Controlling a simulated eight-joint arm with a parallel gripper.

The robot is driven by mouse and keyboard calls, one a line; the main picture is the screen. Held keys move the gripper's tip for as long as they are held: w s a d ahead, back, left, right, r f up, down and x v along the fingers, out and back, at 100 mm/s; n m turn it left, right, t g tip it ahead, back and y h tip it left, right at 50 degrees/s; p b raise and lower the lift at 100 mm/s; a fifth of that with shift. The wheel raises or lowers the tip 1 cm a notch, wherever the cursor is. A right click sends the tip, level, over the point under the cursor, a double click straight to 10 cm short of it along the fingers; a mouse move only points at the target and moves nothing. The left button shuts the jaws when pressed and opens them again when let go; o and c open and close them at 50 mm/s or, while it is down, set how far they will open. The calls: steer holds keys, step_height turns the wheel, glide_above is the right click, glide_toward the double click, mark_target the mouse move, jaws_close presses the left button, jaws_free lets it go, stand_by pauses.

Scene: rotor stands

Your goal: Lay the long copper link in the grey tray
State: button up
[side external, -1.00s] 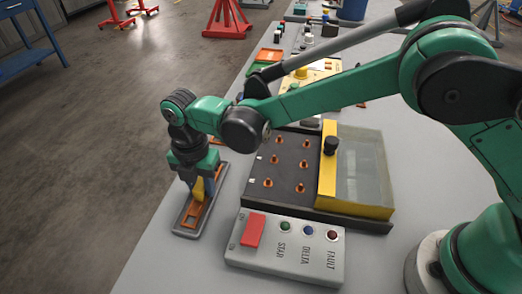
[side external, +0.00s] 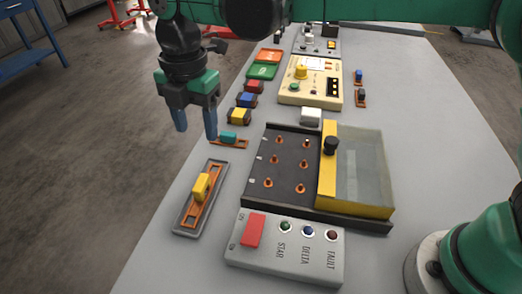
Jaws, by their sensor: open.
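The grey tray (side external: 183,217) lies near the table's left edge, left of the terminal box. The long copper link (side external: 211,199) with a yellow grip block (side external: 201,187) lies inside it, lengthwise along the tray. My gripper (side external: 196,136) is open and empty, raised above and behind the tray, apart from the link. Another copper link with a teal block (side external: 229,136) lies on the table just right of my gripper in the picture.
The black terminal box (side external: 287,165) with copper posts has a yellow-edged clear cover (side external: 362,170) at its right. A switch panel (side external: 285,250) stands in front. Several coloured blocks, a cream control box (side external: 309,82) and small links (side external: 360,97) are farther back.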

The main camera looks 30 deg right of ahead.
steer(key=s+d+r+m+t, duration=0.2)
steer(key=d+m, duration=0.4)
steer(key=d, duration=0.1)
steer(key=s+d+r+m+t, duration=0.1)
steer(key=d+r+m, duration=0.1)
steer(key=d+m, duration=0.4)
steer(key=s+d+f+m+t, duration=0.1)
steer(key=s+d+m, duration=0.1)
steer(key=d+m, duration=0.1)
steer(key=s+d+f+m+t, duration=0.1)
steer(key=s+d+f+m, duration=0.1)
steer(key=m, duration=0.4)
steer(key=s+d+f+m+t, duration=0.1)
steer(key=s+d+m, duration=0.2)
steer(key=d+m, duration=0.1)
steer(key=shift+s+d+f+m+t, duration=0.1)
steer(key=shift+d+f+m+t, duration=0.2)
steer(key=shift+d+t, duration=0.1)
